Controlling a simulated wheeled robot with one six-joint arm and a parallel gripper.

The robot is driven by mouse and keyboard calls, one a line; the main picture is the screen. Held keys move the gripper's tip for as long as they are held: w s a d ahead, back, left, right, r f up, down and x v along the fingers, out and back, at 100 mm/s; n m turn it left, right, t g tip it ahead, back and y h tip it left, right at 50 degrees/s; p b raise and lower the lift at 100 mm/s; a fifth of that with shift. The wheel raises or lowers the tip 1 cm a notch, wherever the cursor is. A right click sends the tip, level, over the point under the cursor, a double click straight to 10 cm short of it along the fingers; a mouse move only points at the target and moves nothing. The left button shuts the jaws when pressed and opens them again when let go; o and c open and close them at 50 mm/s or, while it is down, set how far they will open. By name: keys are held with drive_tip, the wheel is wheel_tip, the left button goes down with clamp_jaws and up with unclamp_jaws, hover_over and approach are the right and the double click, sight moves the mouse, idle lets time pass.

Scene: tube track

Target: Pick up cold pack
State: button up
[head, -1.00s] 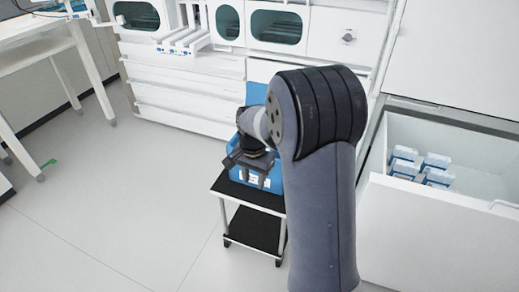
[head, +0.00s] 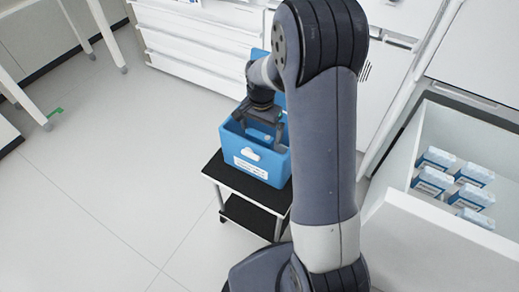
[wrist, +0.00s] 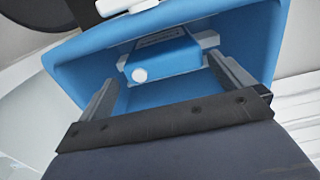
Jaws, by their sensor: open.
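A blue pack with a round white cap and a label, which looks like a cold pack (wrist: 165,57), lies inside the blue box (head: 243,178). My gripper (head: 257,138) is over and partly in the box opening, pointing down. In the wrist view my gripper (wrist: 166,88) has its fingers wide apart, one toward each side of the pack, with nothing between them. I cannot tell whether the fingers touch the pack. In the head view the pack is mostly hidden by the gripper and box wall.
The box stands on a small black two-shelf cart (head: 240,190). An open white drawer (head: 395,222) at right holds several blue-and-white packs (head: 433,181). White cabinets (head: 195,55) stand behind the cart.

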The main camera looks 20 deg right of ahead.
drive_tip(key=f, duration=0.3)
drive_tip(key=f+b, duration=0.1)
drive_tip(key=f, duration=0.1)
drive_tip(key=shift+a+f, duration=0.15)
drive_tip(key=shift+a, duration=0.1)
drive_tip(key=c, duration=0.9)
